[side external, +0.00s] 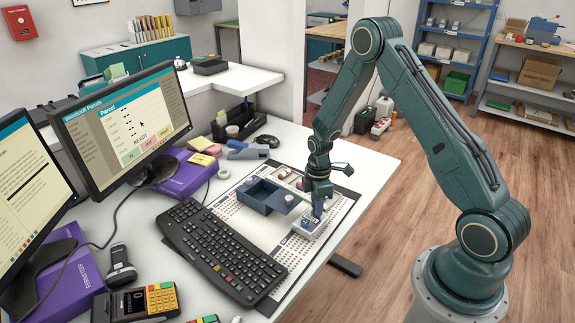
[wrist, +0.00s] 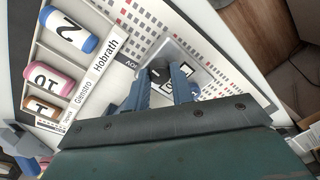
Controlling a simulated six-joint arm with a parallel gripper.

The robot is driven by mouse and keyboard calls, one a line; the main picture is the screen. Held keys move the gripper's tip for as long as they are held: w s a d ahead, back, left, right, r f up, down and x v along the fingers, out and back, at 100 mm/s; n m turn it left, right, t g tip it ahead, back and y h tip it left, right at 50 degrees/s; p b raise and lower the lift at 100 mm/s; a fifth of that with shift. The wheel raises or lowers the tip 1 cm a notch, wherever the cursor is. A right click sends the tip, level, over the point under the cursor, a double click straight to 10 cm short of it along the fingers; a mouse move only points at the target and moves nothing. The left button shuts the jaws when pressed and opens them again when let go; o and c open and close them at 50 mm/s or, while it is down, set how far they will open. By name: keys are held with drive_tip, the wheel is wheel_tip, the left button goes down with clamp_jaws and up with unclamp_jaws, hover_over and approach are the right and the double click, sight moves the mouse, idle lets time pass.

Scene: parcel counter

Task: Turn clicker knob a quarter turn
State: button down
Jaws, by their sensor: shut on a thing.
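In the wrist view the clicker's grey body (wrist: 182,52) shows beyond my blue fingers (wrist: 168,84). The dark knob (wrist: 159,66) sits between the fingertips, and they are shut on it. The fingers hide most of the knob, so its pointer and exact angle cannot be read. A black-and-white marking shows on the clicker beside the right finger.
A dark blue tray (side external: 262,196) stands left of the clicker. A sorter (wrist: 62,72) with blue, pink and brown labelled rolls lies close by. A black keyboard (side external: 222,250) lies in front. The patterned mat (side external: 337,207) is partly bare, and the counter edge is close on the right.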

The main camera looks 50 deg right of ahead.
drive_tip(key=m, duration=0.4)
drive_tip(key=shift+d, duration=0.1)
drive_tip(key=m, duration=0.4)
drive_tip(key=shift+m, duration=0.4)
drive_tip(key=m, duration=0.4)
drive_tip(key=shift+s+m+t, duration=0.1)
drive_tip(key=shift+m+t, duration=0.2)
drive_tip(key=m, duration=0.4)
drive_tip(key=shift+m, duration=0.3)
drive_tip(key=c, duration=1.2)
unclamp_jaws()
